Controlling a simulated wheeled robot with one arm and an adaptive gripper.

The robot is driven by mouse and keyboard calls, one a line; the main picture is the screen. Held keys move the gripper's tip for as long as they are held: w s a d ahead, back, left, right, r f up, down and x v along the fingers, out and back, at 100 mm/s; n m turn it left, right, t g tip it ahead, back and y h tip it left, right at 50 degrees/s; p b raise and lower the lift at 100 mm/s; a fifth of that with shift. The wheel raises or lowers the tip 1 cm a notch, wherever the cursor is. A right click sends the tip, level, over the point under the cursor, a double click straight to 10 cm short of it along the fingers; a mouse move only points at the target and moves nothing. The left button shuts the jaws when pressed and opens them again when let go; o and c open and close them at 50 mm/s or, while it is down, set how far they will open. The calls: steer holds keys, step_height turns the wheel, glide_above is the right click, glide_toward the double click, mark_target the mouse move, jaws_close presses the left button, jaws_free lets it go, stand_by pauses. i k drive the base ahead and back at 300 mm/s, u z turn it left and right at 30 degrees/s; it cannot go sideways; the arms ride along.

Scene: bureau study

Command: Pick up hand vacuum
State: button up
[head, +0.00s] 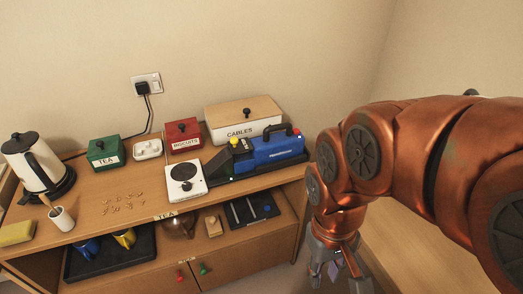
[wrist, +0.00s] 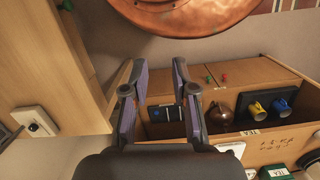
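The hand vacuum (head: 275,148) is blue with a black handle and a dark nozzle end with a yellow part. It lies on the right end of the wooden sideboard's top (head: 85,200), in front of the cables box. My gripper (head: 335,268) hangs to the right of the sideboard, pointing down, apart from the vacuum. In the wrist view my gripper (wrist: 160,68) has its two dark fingers spread with nothing between them. I cannot make out the vacuum in the wrist view.
The cables box (head: 243,118) stands right behind the vacuum. A white hotplate (head: 185,177) is at its left, with red (head: 183,134) and green (head: 104,152) boxes and a kettle (head: 38,160) further left. The shelf below holds mugs, a teapot (head: 180,225) and a dark tray (head: 250,211).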

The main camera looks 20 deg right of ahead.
mark_target(268, 148)
steer(key=k, duration=1.2)
steer(key=u, duration=0.85)
steer(key=i, duration=1.95)
steer(key=z, duration=0.6)
